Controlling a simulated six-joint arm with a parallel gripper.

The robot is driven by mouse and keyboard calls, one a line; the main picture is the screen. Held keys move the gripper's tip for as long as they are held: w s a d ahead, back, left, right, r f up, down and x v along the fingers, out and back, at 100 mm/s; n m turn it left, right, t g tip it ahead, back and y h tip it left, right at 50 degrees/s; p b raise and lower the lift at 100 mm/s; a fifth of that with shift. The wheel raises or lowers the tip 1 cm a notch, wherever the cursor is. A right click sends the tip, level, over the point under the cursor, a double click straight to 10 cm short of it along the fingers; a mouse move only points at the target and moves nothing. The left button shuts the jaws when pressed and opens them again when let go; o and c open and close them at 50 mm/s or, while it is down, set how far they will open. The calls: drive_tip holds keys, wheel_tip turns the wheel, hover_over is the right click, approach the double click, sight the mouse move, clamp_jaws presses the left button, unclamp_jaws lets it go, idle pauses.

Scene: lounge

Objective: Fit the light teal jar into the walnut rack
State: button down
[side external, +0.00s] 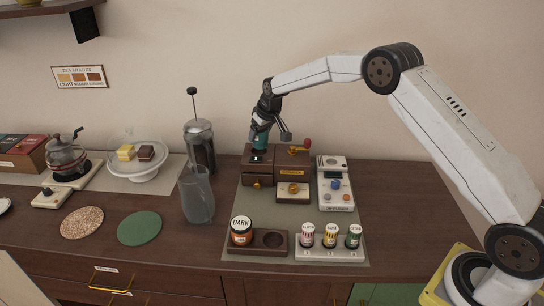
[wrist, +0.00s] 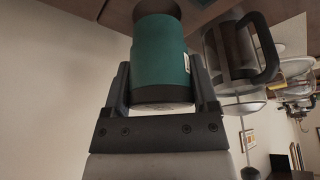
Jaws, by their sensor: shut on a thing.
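My gripper (side external: 266,118) is shut on a teal jar (side external: 261,138), at the back of the counter. In the wrist view the teal jar (wrist: 162,48) sits between the two fingers (wrist: 162,88), with its dark end nearest the gripper. In the side view the jar is just above the left part of a brown wooden box; I cannot tell if they touch. The walnut rack (side external: 257,252) lies at the front of the grey mat. Its left hole holds a jar labelled DARK (side external: 241,232); its right hole (side external: 273,240) is empty.
The brown box (side external: 264,178) with knobs stands beside a white device (side external: 335,184). A pale rack (side external: 329,253) with three small jars is right of the walnut rack. A clear pitcher (side external: 197,196) and a French press (side external: 199,146) stand left. The mat's middle (side external: 263,207) is clear.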

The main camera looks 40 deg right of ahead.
sight(259, 141)
drive_tip(key=shift+w+f, duration=0.4)
drive_tip(key=shift+f, duration=1.35)
drive_tip(key=shift+f, duration=0.25)
unclamp_jaws()
drive_tip(key=shift+r, duration=0.1)
drive_tip(key=shift+v, duration=3.85)
